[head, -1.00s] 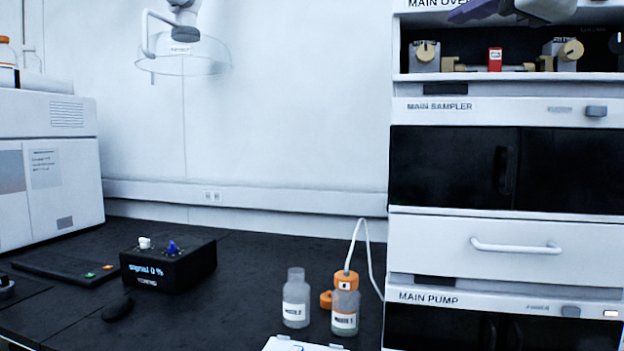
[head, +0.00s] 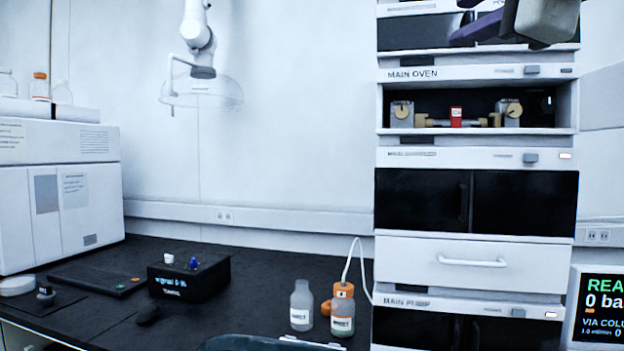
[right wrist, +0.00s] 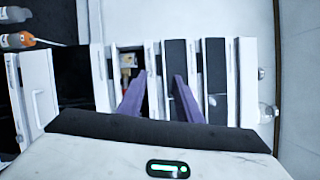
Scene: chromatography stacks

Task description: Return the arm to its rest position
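My right gripper (head: 480,28) shows at the top right of the head view, in front of the upper part of the instrument stack. Its purple fingers also show in the right wrist view (right wrist: 158,92), where they stand apart with nothing between them. The stack lies sideways beyond the fingertips there, at some distance. In the head view the main oven (head: 425,73) is below the gripper, with its compartment open at the front. My left gripper is in neither view.
Two bottles, one clear (head: 301,306) and one with an orange cap and tube (head: 343,308), stand on the black bench left of the stack. A black box (head: 190,280) with knobs sits further left. A screen (head: 603,308) is at the lower right. Space left of the gripper is clear.

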